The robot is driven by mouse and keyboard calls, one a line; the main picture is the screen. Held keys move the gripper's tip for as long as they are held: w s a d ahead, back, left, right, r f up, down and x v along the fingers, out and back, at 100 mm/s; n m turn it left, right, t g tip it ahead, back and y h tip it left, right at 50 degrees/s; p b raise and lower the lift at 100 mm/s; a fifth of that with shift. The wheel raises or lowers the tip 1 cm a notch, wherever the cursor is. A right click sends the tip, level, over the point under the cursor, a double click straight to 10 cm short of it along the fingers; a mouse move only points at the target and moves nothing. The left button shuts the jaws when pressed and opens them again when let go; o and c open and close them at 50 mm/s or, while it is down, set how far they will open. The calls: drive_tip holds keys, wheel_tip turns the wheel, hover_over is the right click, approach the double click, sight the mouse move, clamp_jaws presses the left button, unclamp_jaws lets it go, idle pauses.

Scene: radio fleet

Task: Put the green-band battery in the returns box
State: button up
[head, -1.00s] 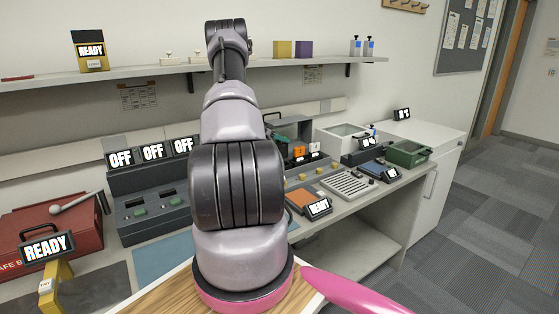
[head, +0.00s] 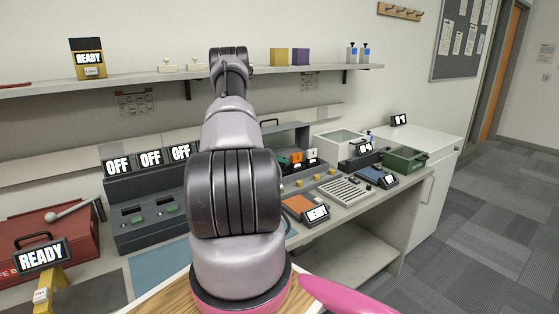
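I cannot pick out the green-band battery for sure. Small green parts (head: 137,219) show in the slots of the grey dock unit (head: 118,240) on the left of the bench. My arm stands in the middle of the head view and hides part of the bench. My gripper cannot be made out behind it. No box can be read as the returns box. A green open box (head: 393,165) and a white-walled open box (head: 326,150) stand at the right end of the bench.
A red case (head: 60,228) and a yellow stand with a READY sign (head: 40,256) are at the left. Several small items, including an orange one (head: 297,157), sit by a grey case (head: 291,134). A slatted tray (head: 346,192) lies near the front edge. Open floor is at the right.

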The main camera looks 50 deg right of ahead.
drive_tip(key=shift+r, duration=0.1)
drive_tip(key=v, duration=1.2)
idle(0.4)
